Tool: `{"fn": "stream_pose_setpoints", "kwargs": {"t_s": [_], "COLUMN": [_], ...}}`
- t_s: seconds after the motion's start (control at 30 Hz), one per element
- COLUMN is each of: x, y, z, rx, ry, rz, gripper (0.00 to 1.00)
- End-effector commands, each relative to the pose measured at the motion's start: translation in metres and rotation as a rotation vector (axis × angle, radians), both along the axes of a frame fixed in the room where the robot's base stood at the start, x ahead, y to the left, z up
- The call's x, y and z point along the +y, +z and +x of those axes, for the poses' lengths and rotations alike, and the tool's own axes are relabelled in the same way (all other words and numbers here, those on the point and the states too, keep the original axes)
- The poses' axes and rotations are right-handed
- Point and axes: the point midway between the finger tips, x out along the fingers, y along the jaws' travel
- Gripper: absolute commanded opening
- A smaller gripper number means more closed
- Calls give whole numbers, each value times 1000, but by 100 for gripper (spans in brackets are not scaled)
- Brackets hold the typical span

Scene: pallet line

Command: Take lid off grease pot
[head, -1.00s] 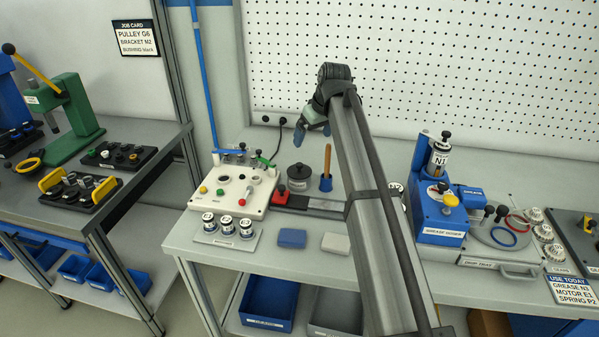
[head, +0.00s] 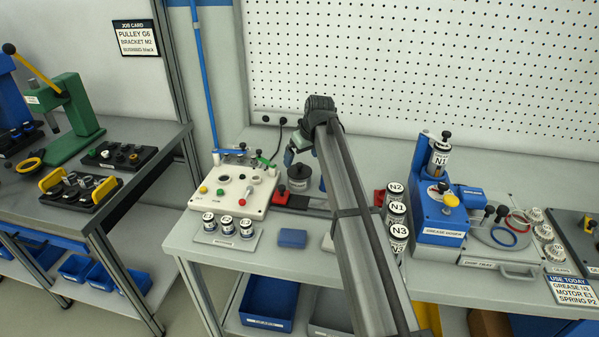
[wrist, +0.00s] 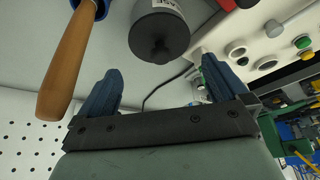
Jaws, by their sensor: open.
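The grease pot is a dark grey cylinder (head: 299,185) with a black knob on its lid (head: 299,171), standing upright on the bench right of the white control panel. In the wrist view the pot (wrist: 160,22) has a pale label on its side, and its lid's knob (wrist: 161,49) points toward my gripper. My gripper (head: 295,156) is just above the pot, partly hidden by my arm. In the wrist view its two blue fingers stand wide apart, open and empty (wrist: 160,72), with the knob roughly centred between them, not touching.
A wooden-handled brush (wrist: 68,65) with a blue end stands close beside the pot. The white control panel (head: 213,205) is on the pot's left, with a red block (head: 281,198) between. Canisters N1, N2 and N3 (head: 397,213) stand to the right. A blue pad (head: 292,238) lies in front.

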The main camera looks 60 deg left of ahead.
Motion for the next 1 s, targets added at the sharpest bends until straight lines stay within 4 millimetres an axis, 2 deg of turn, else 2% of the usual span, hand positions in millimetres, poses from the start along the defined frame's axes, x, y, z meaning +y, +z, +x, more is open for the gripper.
{"fn": "stream_pose_setpoints", "kwargs": {"t_s": [0.33, 0.6, 1.0], "x": [12, 14, 13], "y": [-41, -44, -44], "z": [-2, -2, -2], "rx": [1, 0, 0], "ry": [0, 0, 0], "rz": [-2, -1, -1], "gripper": [100, 100, 63]}}
